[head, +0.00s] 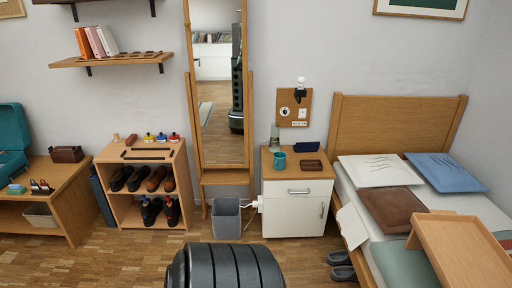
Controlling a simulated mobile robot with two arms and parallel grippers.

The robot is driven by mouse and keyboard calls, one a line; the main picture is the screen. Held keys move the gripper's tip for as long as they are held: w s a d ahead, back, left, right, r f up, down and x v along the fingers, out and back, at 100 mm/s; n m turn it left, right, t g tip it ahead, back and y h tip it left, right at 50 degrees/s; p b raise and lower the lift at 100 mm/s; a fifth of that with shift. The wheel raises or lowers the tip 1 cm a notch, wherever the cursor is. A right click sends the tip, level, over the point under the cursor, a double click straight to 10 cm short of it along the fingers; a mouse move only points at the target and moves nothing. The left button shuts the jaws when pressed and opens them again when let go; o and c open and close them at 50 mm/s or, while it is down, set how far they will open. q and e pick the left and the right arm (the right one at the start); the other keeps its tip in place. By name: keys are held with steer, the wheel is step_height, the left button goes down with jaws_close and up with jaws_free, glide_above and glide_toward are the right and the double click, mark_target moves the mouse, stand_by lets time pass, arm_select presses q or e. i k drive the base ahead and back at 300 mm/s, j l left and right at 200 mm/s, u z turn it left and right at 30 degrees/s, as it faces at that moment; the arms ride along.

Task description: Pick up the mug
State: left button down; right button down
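A small teal mug (279,160) stands on the wooden top of the white bedside cabinet (297,210), near its left side. The cabinet's drawer (298,190) looks shut, with a metal handle on its front. Neither of my grippers shows in the head view.
A brown tray (311,165) and a dark blue item (306,147) share the cabinet top with the mug. A grey bin (226,218) stands on the floor left of the cabinet. A bed (345,185) is close on the right. Wooden floor is free in front of the cabinet.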

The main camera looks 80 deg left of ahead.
mark_target(279, 162)
steer(key=u, duration=2.3)
steer(key=i+j+z, duration=0.1)
steer(key=i, duration=0.35)
steer(key=i+j+z, duration=0.15)
steer(key=i, duration=0.25)
steer(key=i+j+z, duration=0.1)
steer(key=i, duration=0.35)
steer(key=i+j+z, duration=0.15)
steer(key=i, duration=0.25)
steer(key=j, duration=0.1)
